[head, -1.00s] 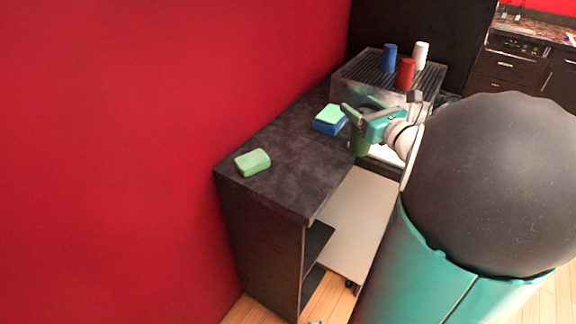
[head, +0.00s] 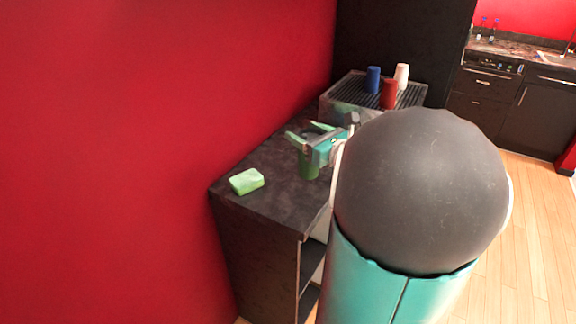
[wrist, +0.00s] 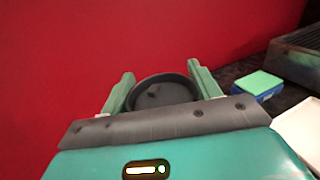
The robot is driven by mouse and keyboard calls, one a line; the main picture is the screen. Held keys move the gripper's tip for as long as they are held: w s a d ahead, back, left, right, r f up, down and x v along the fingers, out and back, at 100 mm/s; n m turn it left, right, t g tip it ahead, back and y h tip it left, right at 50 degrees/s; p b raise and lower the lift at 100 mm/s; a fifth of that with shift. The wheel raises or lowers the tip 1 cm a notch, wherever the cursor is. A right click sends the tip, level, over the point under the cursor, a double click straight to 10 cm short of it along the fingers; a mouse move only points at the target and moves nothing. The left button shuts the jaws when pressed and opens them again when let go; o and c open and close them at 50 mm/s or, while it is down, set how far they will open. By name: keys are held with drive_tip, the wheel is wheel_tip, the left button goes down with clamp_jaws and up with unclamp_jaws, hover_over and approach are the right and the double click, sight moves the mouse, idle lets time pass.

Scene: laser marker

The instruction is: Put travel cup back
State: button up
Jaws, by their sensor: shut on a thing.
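My gripper (head: 308,134) is shut on a green travel cup (head: 309,168), whose body shows below the jaws in the head view. In the wrist view the cup's dark round opening (wrist: 162,94) sits between my two green fingers (wrist: 160,76). The cup looks upright. It is over or in front of the dark counter (head: 275,190); I cannot tell whether its base touches the surface. My arm hides part of the counter.
A green sponge-like block (head: 246,181) lies on the counter at left. A blue block with a green top (wrist: 258,84) shows in the wrist view. Blue (head: 373,79), red (head: 389,94) and white (head: 402,76) cups stand on the machine (head: 345,89). A red wall (head: 150,150) borders the counter.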

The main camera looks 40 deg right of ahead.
drive_tip(key=w+d+f, duration=0.5)
drive_tip(key=w+f, duration=0.6)
drive_tip(key=f, duration=0.1)
drive_tip(key=shift+w+d+f, duration=0.15)
drive_tip(key=shift+w+f, duration=0.05)
drive_tip(key=shift+w, duration=0.05)
drive_tip(key=shift+f, duration=0.15)
drive_tip(key=o, duration=0.7)
